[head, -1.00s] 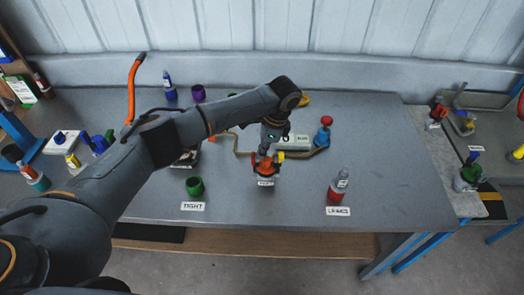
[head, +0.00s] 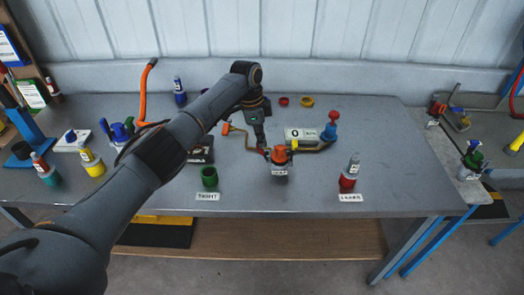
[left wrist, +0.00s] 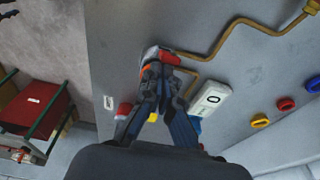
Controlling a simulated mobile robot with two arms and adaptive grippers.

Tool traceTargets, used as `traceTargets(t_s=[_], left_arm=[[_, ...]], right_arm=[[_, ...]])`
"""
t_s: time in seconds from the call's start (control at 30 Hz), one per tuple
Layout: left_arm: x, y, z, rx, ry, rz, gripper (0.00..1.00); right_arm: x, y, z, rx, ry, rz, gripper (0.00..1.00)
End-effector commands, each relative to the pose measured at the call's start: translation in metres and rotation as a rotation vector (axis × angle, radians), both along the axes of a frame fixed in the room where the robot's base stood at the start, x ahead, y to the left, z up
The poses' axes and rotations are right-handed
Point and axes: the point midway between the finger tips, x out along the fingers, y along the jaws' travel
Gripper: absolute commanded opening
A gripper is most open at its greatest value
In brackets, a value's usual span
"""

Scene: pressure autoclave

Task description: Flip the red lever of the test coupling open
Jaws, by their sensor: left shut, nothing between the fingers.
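The test coupling (head: 279,162) stands upright near the middle of the bench, with an orange top and a white label on its front. Its red lever (head: 265,152) sticks out on its left side, and a yellow lever (head: 293,145) is on its right. My left gripper (head: 260,143) is shut and empty, pointing down just left of the coupling, close to the red lever. I cannot tell whether it touches the lever. In the left wrist view the shut fingers (left wrist: 157,78) cover much of the coupling's area. My right gripper is not in view.
A green cup (head: 209,177) stands by the TIGHT label (head: 208,197). A bottle with a red base (head: 348,181) stands by the other label (head: 350,198). Behind the coupling are a pale device (head: 300,134) and a yellow pipe (head: 240,132).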

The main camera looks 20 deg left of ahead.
Motion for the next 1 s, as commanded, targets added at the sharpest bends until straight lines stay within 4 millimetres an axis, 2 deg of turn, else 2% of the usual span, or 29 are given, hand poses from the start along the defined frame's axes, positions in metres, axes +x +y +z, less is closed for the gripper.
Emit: traceTargets(t_s=[0.07,0.17,0.4,0.5,0.83,1.0], left_arm=[[-0.002,0.011,-0.003,-0.079,-0.019,0.008,0.00],[-0.004,0.018,-0.006,-0.163,-0.043,0.005,0.00],[-0.008,0.033,-0.015,-0.332,-0.094,0.003,0.00],[-0.009,0.036,-0.017,-0.363,-0.104,0.000,0.00],[-0.011,0.044,-0.021,-0.359,-0.102,0.000,0.00],[-0.011,0.045,-0.022,-0.357,-0.100,0.001,0.00]], right_arm=[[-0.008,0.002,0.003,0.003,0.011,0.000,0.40],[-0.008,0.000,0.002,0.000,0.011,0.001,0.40],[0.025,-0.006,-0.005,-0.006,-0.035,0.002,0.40],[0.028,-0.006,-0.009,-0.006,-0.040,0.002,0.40],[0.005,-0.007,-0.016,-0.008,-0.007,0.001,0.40],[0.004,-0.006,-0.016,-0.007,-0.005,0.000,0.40]])
